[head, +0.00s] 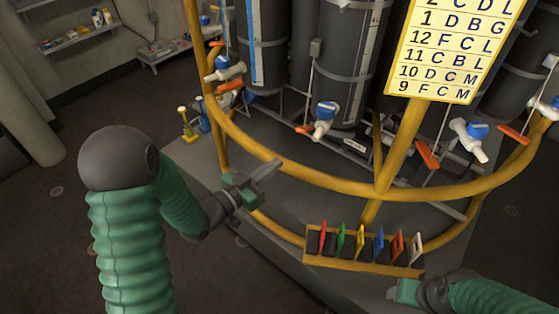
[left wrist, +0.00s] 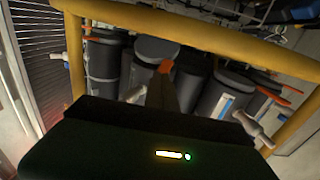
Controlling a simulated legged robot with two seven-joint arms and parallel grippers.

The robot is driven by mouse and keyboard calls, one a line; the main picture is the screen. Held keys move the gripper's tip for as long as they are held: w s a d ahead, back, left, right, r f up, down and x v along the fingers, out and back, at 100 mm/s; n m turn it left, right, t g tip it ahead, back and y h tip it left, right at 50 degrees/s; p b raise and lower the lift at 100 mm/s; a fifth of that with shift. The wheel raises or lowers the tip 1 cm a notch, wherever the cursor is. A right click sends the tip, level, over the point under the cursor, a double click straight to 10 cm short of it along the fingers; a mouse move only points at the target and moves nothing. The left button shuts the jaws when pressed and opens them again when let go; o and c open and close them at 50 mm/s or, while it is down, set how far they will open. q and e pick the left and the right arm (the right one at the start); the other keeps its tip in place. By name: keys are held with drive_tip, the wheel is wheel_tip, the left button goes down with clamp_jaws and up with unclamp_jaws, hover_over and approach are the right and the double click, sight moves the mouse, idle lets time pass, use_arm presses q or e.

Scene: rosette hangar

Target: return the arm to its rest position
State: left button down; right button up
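My left arm comes in from the left in the head view, with green ribbed sleeves and a dark round elbow. My left gripper (head: 268,171) is beside the curved yellow rail (head: 330,183), in front of the tanks. Its grey fingers look closed together, with nothing between them. In the left wrist view the fingers (left wrist: 162,92) show as one narrow tapering shape pointing toward the tanks. My right gripper (head: 391,293) is low at the right of the head view, just below the card rack. Its fingers are small and partly hidden, so their opening is unclear.
A yellow rack (head: 345,264) with several coloured cards sits at the platform's front. Dark tanks (head: 348,60) with blue-and-white valves (head: 323,118) stand behind the rail. A yellow lettered board (head: 455,45) rises at upper right. Shelves (head: 80,35) are at upper left. Open floor lies left.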

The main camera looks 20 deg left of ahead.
use_arm(q)
drive_tip(key=shift+s+a, duration=0.1)
drive_tip(key=shift+s, duration=0.05)
idle(0.3)
drive_tip(key=s+a+f+n+g+y, duration=0.2)
drive_tip(key=s+f+n+g+y, duration=0.2)
drive_tip(key=s+f+g+y, duration=0.45)
drive_tip(key=s+d+f+n+g, duration=0.1)
drive_tip(key=s+d+g, duration=0.3)
drive_tip(key=s, duration=0.6)
wheel_tip(320, 180, up, 13)
drive_tip(key=a+g+p, duration=0.1)
drive_tip(key=p, duration=1.2)
drive_tip(key=shift+f+h, duration=0.2)
drive_tip(key=shift+h, duration=0.25)
